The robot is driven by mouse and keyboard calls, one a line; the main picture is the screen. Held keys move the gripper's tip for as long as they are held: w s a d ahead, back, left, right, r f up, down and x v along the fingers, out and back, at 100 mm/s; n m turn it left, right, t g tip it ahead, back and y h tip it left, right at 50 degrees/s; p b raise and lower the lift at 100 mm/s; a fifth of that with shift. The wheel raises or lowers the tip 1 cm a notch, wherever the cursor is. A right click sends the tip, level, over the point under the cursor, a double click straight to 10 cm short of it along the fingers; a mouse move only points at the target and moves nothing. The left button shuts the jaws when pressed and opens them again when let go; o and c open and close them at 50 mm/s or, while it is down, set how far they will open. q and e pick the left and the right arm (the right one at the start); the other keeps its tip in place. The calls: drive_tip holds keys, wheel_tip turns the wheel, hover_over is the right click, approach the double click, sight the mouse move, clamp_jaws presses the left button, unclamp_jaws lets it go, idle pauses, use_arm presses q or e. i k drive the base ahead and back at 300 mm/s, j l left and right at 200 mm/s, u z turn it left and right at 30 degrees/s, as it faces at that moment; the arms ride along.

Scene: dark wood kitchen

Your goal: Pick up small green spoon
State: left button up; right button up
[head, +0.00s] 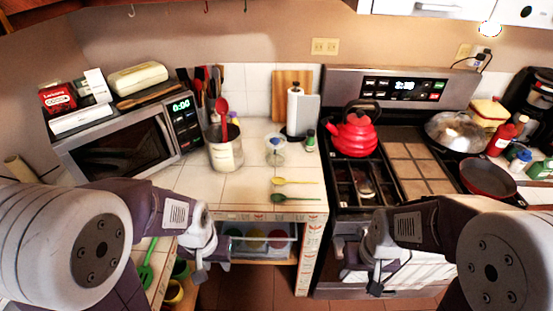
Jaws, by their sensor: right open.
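A small green spoon (298,198) lies flat on the white tiled counter, close to its front edge. A yellow spoon (296,181) lies just behind it, roughly parallel. My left gripper (203,272) hangs in front of the counter, to the left of and below the green spoon, apart from it; its fingers are too small to read. My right gripper (376,284) is open in front of the stove, to the right of and below the spoon. No spoon is in contact with either gripper.
A metal utensil pot (224,152) and a small clear cup (275,152) stand behind the spoons. A microwave (120,140) is at left. The stove with a red kettle (354,135) is at right. A larger green utensil (147,266) lies at lower left.

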sight(279, 198)
drive_tip(key=i+l, duration=0.1)
drive_tip(key=l, duration=0.25)
drive_tip(key=i+l, duration=0.15)
drive_tip(key=l, duration=0.15)
drive_tip(key=i+l, duration=0.1)
drive_tip(key=l, duration=0.25)
drive_tip(key=i+l+z, duration=0.1)
drive_tip(key=l, duration=0.25)
drive_tip(key=i+l, duration=0.15)
drive_tip(key=l, duration=0.15)
